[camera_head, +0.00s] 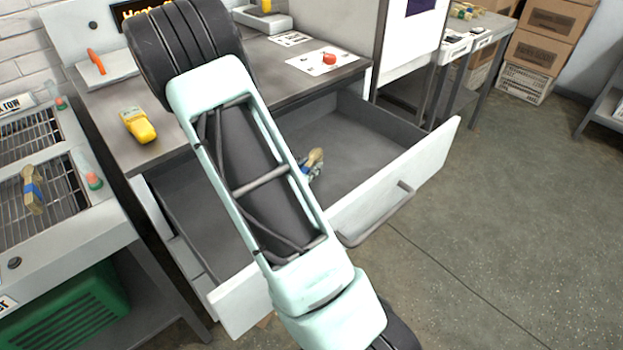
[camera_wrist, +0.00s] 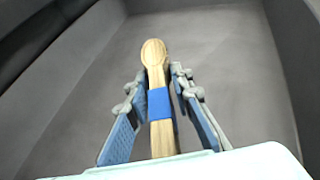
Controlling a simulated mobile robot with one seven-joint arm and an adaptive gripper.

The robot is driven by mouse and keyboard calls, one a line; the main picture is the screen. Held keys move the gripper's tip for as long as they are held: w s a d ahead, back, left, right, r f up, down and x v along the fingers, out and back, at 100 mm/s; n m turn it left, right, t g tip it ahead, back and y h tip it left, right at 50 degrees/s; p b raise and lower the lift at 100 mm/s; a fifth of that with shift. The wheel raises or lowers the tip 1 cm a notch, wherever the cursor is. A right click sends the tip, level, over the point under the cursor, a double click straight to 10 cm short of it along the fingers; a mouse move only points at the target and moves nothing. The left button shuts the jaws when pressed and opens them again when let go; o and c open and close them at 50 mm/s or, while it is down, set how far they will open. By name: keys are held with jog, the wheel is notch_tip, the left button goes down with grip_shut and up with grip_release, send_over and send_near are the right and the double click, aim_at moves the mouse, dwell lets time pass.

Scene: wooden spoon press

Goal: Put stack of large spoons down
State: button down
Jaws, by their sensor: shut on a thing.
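In the wrist view, a stack of wooden spoons (camera_wrist: 155,78) with a blue band around it lies between the two fingers of my gripper (camera_wrist: 158,95). The gripper is shut on the stack, over the grey inside of the open drawer (camera_wrist: 225,50). In the head view, the stack (camera_head: 315,158) shows beside my arm, inside the outline of the open drawer (camera_head: 362,135). I cannot tell whether the stack touches the drawer floor.
Another banded spoon stack (camera_head: 33,190) lies on a wire rack at the left. A yellow tool (camera_head: 138,125) and a red object (camera_head: 329,58) are on the worktop above the drawer. The drawer front (camera_head: 440,150) with its handle juts out. The drawer's right part looks empty.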

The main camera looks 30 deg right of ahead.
aim_at(311, 184)
jog(key=shift+w+d+f+b, duration=0.1)
jog(key=shift+d+f+b, duration=0.15)
jog(key=shift+f, duration=0.75)
jog(key=shift+d+f+b, duration=0.2)
jog(key=shift+f+b, duration=0.05)
jog(key=shift+f, duration=0.75)
jog(key=shift+f, duration=0.25)
jog(key=c, duration=1.7)
grip_release()
jog(key=shift+r, duration=0.1)
jog(key=shift+r, duration=0.25)
jog(key=p+v, duration=0.1)
jog(key=v, duration=1.1)
jog(key=shift+a+f+p, duration=0.1)
jog(key=shift+p, duration=0.2)
